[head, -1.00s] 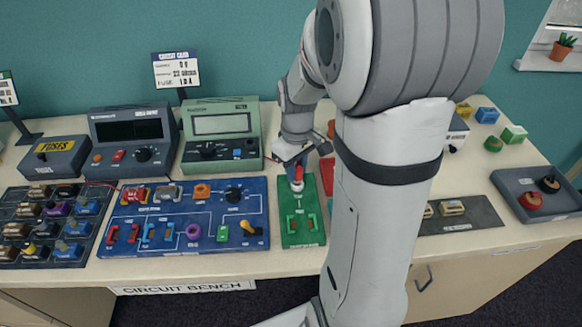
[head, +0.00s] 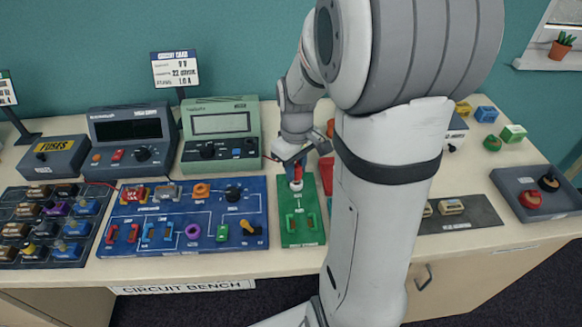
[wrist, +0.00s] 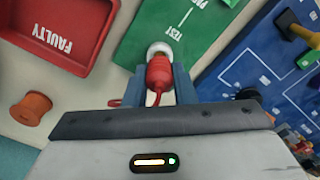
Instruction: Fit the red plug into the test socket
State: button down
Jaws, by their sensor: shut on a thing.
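The red plug (wrist: 158,75) is between the two fingers of my gripper (wrist: 160,84), which is shut on it. A thin red lead trails from the plug. The white round test socket (wrist: 160,49) is on the green test board (wrist: 195,28), directly at the plug's end. The plug's tip meets or overlaps the socket; I cannot tell whether it is seated. In the head view the plug (head: 297,172) stands roughly upright above the white socket (head: 296,185) at the green board's far end. My gripper (head: 293,160) is partly hidden there by my own wrist.
A blue circuit board (head: 180,240) lies just left of the green board. A red FAULTY tray (wrist: 85,62) and an orange spool (wrist: 32,108) are close by on the other side. My arm hides part of the bench.

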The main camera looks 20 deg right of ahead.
jog(key=shift+f+b, duration=0.7)
jog(key=shift+f, duration=0.2)
dwell(0.8)
jog(key=c, duration=1.1)
grip_release()
jog(key=shift+o, duration=0.3)
jog(key=o, duration=0.4)
jog(key=shift+s, duration=0.1)
jog(key=shift+r+p, duration=3.1)
jog(key=shift+r, duration=0.95)
